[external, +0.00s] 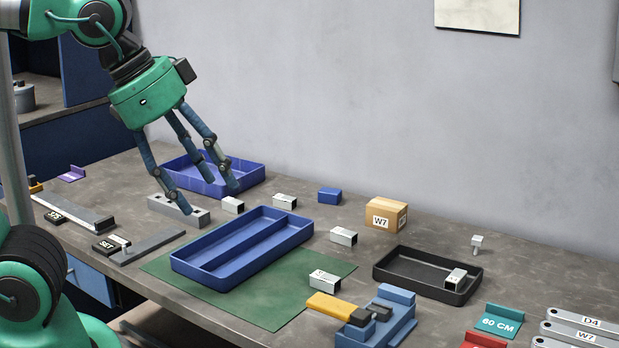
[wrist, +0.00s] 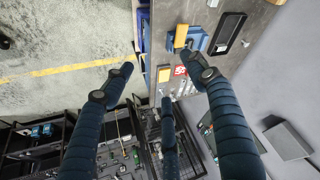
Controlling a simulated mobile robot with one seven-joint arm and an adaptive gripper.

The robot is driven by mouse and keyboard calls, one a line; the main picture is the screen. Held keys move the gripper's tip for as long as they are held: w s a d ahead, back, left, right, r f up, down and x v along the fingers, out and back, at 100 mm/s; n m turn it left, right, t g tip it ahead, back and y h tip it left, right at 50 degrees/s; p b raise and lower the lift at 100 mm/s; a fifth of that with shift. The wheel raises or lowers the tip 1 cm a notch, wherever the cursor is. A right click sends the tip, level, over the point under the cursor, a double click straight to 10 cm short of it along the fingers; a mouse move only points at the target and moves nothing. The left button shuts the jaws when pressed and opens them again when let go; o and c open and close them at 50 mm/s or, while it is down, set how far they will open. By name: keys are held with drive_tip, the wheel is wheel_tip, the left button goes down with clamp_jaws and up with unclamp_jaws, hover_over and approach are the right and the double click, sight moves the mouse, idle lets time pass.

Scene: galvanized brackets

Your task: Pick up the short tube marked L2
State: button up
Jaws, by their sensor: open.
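Several short silver square tubes lie on the workbench. One (external: 232,205) is just right of a drilled grey block, another (external: 285,202) behind the divided blue tray, a third (external: 344,236) right of that tray. One more tube (external: 325,279) lies on the green mat, and another (external: 456,280) is in the black tray. Their marks are too small to read, so I cannot tell which is L2. My gripper (external: 203,190) is open and empty, above the bench's back left. In the wrist view my gripper (wrist: 162,66) shows spread fingers and no tube between them.
The divided blue tray (external: 243,262) stands partly on the green mat (external: 250,312). A blue tray (external: 254,172) is behind my fingers. A W7 box (external: 386,213), the black tray (external: 428,290) and a blue vise (external: 393,322) with a yellow handle stand to the right.

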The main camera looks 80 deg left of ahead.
drive_tip(key=w+a+r+m+g+y+p, duration=0.1)
drive_tip(key=w+a+m+p, duration=0.1)
drive_tip(key=w+a, duration=0.65)
drive_tip(key=w+a+r+m+g+p, duration=0.1)
drive_tip(key=w+a+r+m+p, duration=0.1)
drive_tip(key=w+a, duration=0.65)
drive_tip(key=a+f+m+g+p, duration=0.1)
drive_tip(key=a+f+p, duration=0.15)
drive_tip(key=a, duration=0.95)
drive_tip(key=a+f+m+g+p, duration=0.1)
drive_tip(key=a+f, duration=0.3)
drive_tip(key=a, duration=0.8)
drive_tip(key=m+g+h+p, duration=0.1)
drive_tip(key=m+g+p, duration=0.1)
drive_tip(key=m+p, duration=0.1)
hover_over(231, 201)
wheel_tip(231, 201, down, 16)
drive_tip(key=shift+s+d, duration=0.1)
drive_tip(key=shift+f+b, duration=0.4)
drive_tip(key=shift+f, duration=3.8)
drive_tip(key=shift+f, duration=0.1)
